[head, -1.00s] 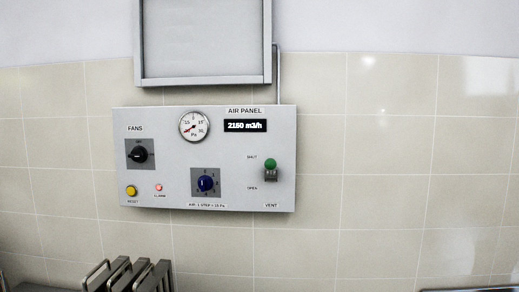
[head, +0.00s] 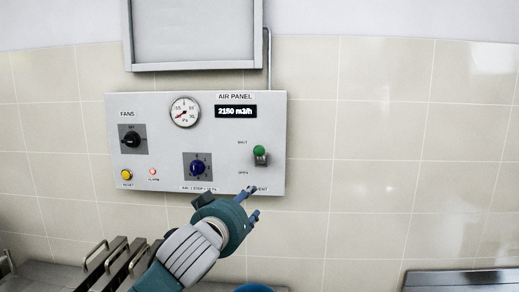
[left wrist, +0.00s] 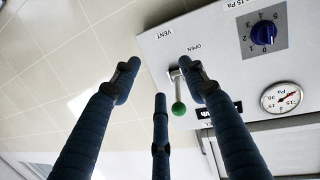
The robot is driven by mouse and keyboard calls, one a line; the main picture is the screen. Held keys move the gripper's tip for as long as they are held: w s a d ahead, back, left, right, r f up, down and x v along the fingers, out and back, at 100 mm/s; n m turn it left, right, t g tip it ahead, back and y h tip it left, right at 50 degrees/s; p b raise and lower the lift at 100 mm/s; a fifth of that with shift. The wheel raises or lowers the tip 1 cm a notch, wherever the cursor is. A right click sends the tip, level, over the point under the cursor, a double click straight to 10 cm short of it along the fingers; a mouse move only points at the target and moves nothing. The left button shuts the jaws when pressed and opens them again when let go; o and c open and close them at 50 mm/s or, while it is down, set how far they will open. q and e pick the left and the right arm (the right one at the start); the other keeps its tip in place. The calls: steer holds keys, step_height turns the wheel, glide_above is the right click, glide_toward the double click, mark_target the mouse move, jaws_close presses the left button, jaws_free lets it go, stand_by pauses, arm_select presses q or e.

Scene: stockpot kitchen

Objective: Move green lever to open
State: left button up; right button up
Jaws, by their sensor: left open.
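The green lever (head: 259,152) has a round green knob on a short grey stem at the right side of the air panel (head: 225,135). Its knob is up, nearer the SHUT label than the OPEN label. My left gripper (head: 254,202) is open and empty, just below the panel's lower right edge, with its fingers pointing up towards the lever. In the left wrist view the panel appears upside down. There the green knob (left wrist: 178,108) shows between the spread fingers of the left gripper (left wrist: 160,78), apart from them as far as I can tell. My right gripper is not in view.
The panel also bears a black fans knob (head: 131,139), a yellow reset button (head: 127,174), a lit red alarm lamp (head: 153,171), a blue dial (head: 197,167) and a gauge (head: 185,112). Grey-handled metal items (head: 115,262) stand below left. The tiled wall at right is clear.

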arm_select(q)
steer(key=t, duration=0.2)
glide_toward(257, 151)
steer(key=w, duration=0.1)
steer(key=w+p, duration=0.1)
steer(key=w, duration=0.2)
steer(key=w+d+p, duration=0.1)
steer(key=w+p, duration=0.3)
steer(key=w, duration=0.1)
steer(key=shift+w+d+r, duration=0.1)
steer(key=shift+w+d, duration=0.2)
steer(key=shift+w, duration=0.1)
steer(key=shift+w+d+p, duration=0.2)
steer(key=shift+w+p, duration=0.2)
steer(key=shift+w, duration=0.35)
jaws_close()
